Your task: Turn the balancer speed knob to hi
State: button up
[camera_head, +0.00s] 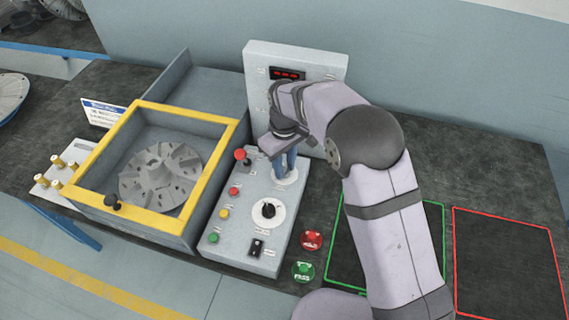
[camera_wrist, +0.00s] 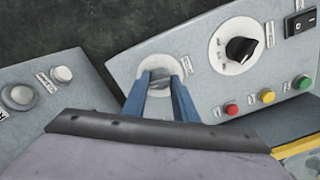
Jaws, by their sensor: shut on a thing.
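A grey control box (camera_head: 229,229) stands in the middle of the bench. A black knob on a white dial (camera_head: 268,211) sits on its sloped top, and it also shows free in the wrist view (camera_wrist: 240,48). A second white dial (camera_head: 288,180) lies farther back on the same top. My gripper (camera_head: 285,168) points down at this rear dial, its blue fingers (camera_wrist: 162,92) shut on the knob there. The fingers mostly hide that knob and its pointer. The labels are too small to read, so I cannot tell which knob is the balancer speed knob.
A red-topped lever (camera_head: 240,155) and red, yellow and green buttons (camera_head: 224,213) line the box's left side. A black rocker switch (camera_head: 257,247) is at the front. An upright panel with a red display (camera_head: 287,74) stands behind. A yellow-rimmed chamber (camera_head: 215,140) is left.

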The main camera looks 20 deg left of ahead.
aim_at(284, 167)
jog(key=shift+m, duration=1.6)
jog(key=o, duration=1)
jog(key=shift+r, duration=0.1)
jog(key=shift+r+b, duration=0.75)
jog(key=shift+r, duration=2.9)
